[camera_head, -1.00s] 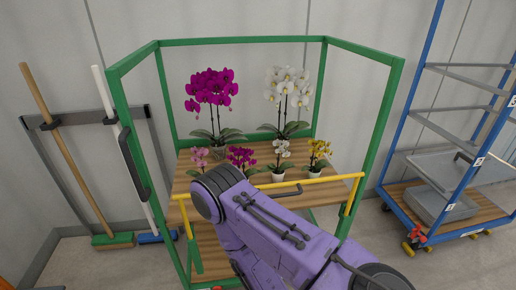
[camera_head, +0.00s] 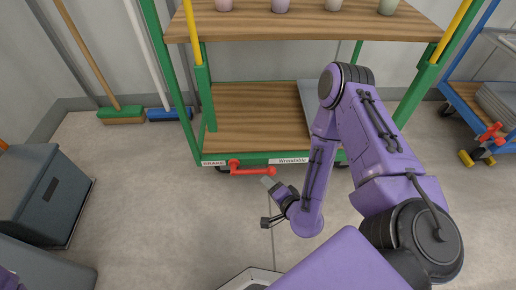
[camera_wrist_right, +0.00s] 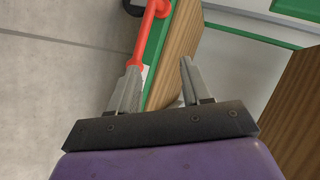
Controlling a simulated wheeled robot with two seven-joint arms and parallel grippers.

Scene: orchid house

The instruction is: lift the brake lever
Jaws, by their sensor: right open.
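The red brake lever (camera_head: 250,171) sits low on the front edge of the green-framed trolley (camera_head: 188,110), next to a small BRAKE label (camera_head: 214,163). It lies roughly level, with its knobbed free end to the right. My right gripper (camera_head: 267,182) is low over the floor, just below that free end. In the right wrist view my right gripper (camera_wrist_right: 160,76) is open, with its fingers apart. There the red lever (camera_wrist_right: 149,32) runs down to the left fingertip, which hides part of its end. I cannot tell whether they touch. My left gripper is not in view.
The trolley's lower wooden shelf (camera_head: 250,105) is mostly bare. A blue trolley (camera_head: 455,88) with its own red lever (camera_head: 492,133) stands at right. Brooms (camera_head: 122,113) lean at the back left. A dark grey bin (camera_head: 42,195) stands at left. The floor in front is clear.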

